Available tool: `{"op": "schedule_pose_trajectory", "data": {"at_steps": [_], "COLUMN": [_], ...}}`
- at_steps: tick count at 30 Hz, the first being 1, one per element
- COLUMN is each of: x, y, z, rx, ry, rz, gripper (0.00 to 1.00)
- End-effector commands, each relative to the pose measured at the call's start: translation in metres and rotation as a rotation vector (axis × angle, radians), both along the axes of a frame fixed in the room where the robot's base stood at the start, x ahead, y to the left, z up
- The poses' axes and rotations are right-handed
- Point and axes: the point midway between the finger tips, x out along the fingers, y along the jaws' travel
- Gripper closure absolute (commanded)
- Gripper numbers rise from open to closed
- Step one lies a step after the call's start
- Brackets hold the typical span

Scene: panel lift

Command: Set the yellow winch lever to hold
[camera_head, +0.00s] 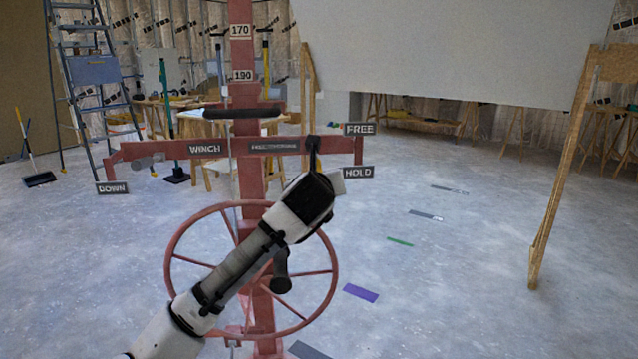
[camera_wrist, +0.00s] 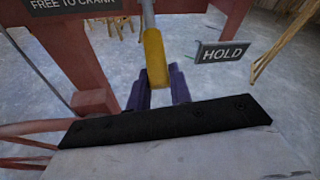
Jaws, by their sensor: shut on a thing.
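The yellow winch lever (camera_wrist: 155,58) shows in the wrist view as a yellow grip on a grey shaft that runs up out of the picture. My gripper (camera_wrist: 160,78) has its two dark purple fingers on either side of the yellow grip and is shut on it. The HOLD sign (camera_wrist: 222,52) is just right of the lever there. In the head view my wrist hides the yellow grip below the right end of the red crossbar. The HOLD sign (camera_head: 358,172) is right of my wrist, and the FREE sign (camera_head: 360,129) is above it.
The red winch post (camera_head: 247,180) carries a large red handwheel (camera_head: 172,250) behind my arm. The DOWN sign (camera_head: 112,188) hangs at the crossbar's left end. A pale panel (camera_head: 450,50) leans on wooden supports at the right. The floor right of the post is mostly clear.

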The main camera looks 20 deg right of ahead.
Motion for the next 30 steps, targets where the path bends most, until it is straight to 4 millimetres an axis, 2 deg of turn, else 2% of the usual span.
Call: {"op": "schedule_pose_trajectory", "data": {"at_steps": [1,2,6,7,15,19,23,30], "x": [0.001,0.001,0.001,0.001,-0.001,-0.01,-0.031,-0.081], "y": [0.0,0.0,0.0,0.0,0.001,0.004,0.014,0.035], "z": [-0.001,-0.001,-0.001,-0.001,0.0,0.003,0.008,0.023], "rx": [0.002,0.002,0.001,0.002,0.001,0.0,0.001,0.002], "ry": [0.0,0.0,0.0,0.001,0.001,0.0,-0.003,-0.004], "rz": [0.002,0.002,0.001,0.0,0.001,-0.001,-0.001,0.001], "gripper": [1.0,0.78,0.6,0.58,0.58,0.58,0.58,0.58]}}
